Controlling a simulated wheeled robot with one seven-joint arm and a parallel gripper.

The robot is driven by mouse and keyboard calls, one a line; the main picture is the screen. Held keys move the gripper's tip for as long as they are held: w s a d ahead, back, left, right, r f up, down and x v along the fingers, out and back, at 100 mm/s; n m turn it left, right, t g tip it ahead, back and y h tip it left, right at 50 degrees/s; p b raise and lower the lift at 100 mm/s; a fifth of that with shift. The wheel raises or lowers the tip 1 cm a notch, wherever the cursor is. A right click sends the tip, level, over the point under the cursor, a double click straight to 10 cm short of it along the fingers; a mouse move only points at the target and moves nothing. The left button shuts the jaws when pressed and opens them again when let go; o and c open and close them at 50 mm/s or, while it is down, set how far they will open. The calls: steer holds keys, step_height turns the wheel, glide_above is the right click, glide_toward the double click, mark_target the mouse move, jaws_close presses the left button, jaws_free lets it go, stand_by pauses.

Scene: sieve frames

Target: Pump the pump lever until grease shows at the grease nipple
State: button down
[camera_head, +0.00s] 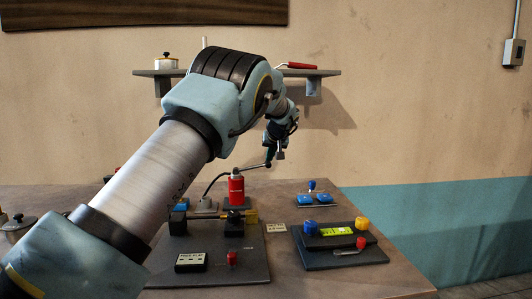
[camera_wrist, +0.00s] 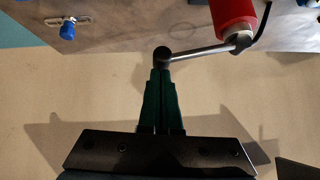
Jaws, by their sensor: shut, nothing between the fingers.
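The red grease pump (camera_head: 236,188) stands upright at the back middle of the bench. Its grey pump lever (camera_head: 254,167) slopes up to the right and ends in a dark knob. In the wrist view the red body (camera_wrist: 234,18), lever rod (camera_wrist: 203,51) and round knob (camera_wrist: 162,53) show clearly. My gripper (camera_wrist: 163,72) is shut and empty, its dark green fingertips right at the knob; I cannot tell if they touch it. In the head view my gripper (camera_head: 270,155) is by the lever's end. I cannot make out the grease nipple or any grease.
A black hose (camera_head: 212,184) curves down left from the pump. A dark panel (camera_head: 215,267) with a red knob lies in front. On the right are a panel with blue, yellow and red knobs (camera_head: 335,235) and a blue fixture (camera_head: 312,197). A shelf (camera_head: 325,72) hangs behind.

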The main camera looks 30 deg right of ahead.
steer(key=shift+m+y, duration=0.4)
steer(key=shift+y, duration=0.3)
steer(key=shift+s+d+f+b, duration=0.15)
steer(key=shift+f+b, duration=0.2)
steer(key=shift+f, duration=0.3)
steer(key=shift+s+d+f+b, duration=0.1)
steer(key=shift+d+f+b, duration=0.15)
steer(key=shift+f, duration=0.45)
steer(key=shift+s+d+f+b, duration=0.1)
steer(key=shift+f+b, duration=0.3)
steer(key=shift+f, duration=0.35)
